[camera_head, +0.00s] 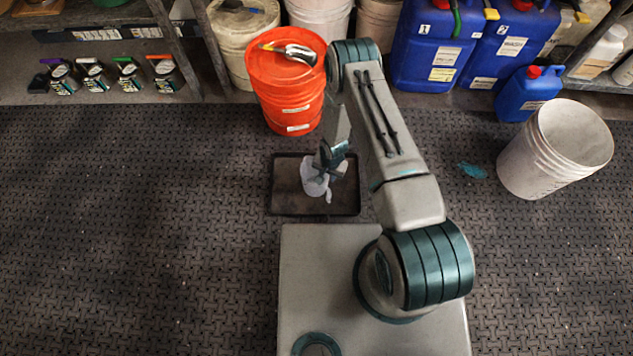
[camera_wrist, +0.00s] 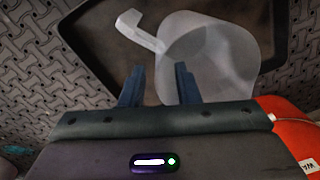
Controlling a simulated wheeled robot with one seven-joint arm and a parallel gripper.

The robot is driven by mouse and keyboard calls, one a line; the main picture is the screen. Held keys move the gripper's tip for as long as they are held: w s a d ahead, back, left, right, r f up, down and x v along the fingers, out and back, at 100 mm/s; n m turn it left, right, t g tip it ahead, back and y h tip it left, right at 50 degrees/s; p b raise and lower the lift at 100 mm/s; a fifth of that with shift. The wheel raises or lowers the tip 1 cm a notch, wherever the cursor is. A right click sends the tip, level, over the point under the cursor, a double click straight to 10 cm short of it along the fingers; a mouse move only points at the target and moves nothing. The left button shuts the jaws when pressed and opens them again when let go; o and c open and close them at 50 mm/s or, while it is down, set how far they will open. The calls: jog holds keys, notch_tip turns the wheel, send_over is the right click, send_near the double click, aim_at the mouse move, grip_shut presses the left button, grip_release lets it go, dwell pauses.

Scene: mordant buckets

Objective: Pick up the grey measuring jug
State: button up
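The grey measuring jug (camera_head: 313,183) is pale and translucent and is over the dark tray (camera_head: 283,203) on the floor, partly covered by my gripper. In the wrist view the jug (camera_wrist: 215,60) lies beyond my fingers, with its handle (camera_wrist: 140,30) towards the upper left. My gripper (camera_wrist: 158,82) is open, its two fingers apart. The right finger overlaps the jug's body, and the left finger is to the left of it. I cannot tell whether either finger touches the jug. In the head view my gripper (camera_head: 331,160) is right at the jug.
An orange bucket (camera_head: 287,85) with a tool on its lid stands just behind the tray. A white bucket (camera_head: 560,150) stands at the right near a teal spill (camera_head: 472,171). Blue canisters (camera_head: 430,45) stand at the back. The floor at left is clear.

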notch_tip(320, 180, down, 6)
jog(key=shift+s+r+b, duration=0.1)
jog(key=shift+b, duration=0.95)
jog(key=shift+r, duration=0.1)
grip_shut()
